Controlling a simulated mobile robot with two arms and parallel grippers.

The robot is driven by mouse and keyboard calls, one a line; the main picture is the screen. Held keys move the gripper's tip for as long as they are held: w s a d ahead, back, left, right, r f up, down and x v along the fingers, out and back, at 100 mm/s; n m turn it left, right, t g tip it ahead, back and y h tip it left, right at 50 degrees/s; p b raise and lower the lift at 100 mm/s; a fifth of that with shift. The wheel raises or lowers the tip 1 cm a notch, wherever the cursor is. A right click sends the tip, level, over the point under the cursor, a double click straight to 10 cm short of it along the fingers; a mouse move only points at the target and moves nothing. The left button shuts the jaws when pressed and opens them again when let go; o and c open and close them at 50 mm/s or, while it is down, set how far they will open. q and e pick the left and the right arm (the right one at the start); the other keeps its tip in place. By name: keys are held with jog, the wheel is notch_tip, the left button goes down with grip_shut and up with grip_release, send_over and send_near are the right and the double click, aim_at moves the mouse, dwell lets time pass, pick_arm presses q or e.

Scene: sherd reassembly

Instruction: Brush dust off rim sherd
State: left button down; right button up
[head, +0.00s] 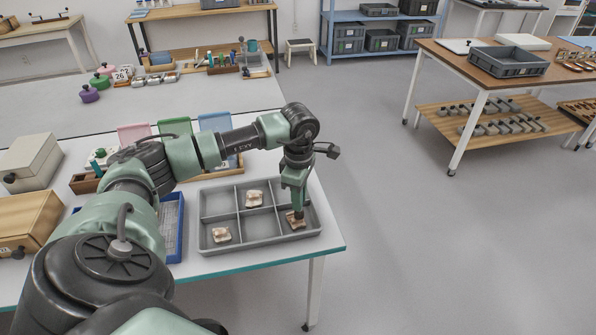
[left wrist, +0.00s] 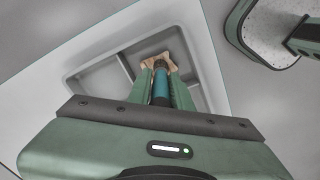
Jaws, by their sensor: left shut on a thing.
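The grey divided tray (head: 262,245) stands near the table's right front corner; its rim also shows in the left wrist view (left wrist: 80,62). A light brown sherd (head: 294,224) lies in its front right compartment and shows partly in the left wrist view (left wrist: 168,60). Two paler sherds lie in the front left (head: 222,235) and back middle (head: 253,198) compartments. My left gripper (head: 297,207) points down above the front right sherd, shut on a brush with a teal handle (left wrist: 160,90). The brush's dark end is over or on the sherd; contact is unclear.
A blue tray (head: 172,228) lies left of the grey tray, partly behind my left arm. Pink, green and blue (head: 214,122) panels stand behind the arm. Boxes (head: 30,160) stand at the far left. Open floor lies right of the table edge.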

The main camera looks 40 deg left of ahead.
pick_arm(q)
jog(key=shift+s+a, duration=0.35)
jog(key=shift+s, duration=0.3)
jog(key=shift+w+d, duration=0.45)
jog(key=shift+w, duration=0.35)
jog(key=shift+s+a, duration=0.45)
jog(key=shift+s, duration=0.3)
jog(key=shift+w+d+b, duration=0.4)
jog(key=shift+w+d, duration=0.05)
jog(key=shift+w, duration=0.3)
jog(key=shift+s+a, duration=0.45)
jog(key=shift+s, duration=0.3)
jog(key=shift+w+d, duration=0.45)
jog(key=shift+w, duration=0.35)
jog(key=shift+r+p, duration=1.85)
jog(key=shift+r, duration=1.2)
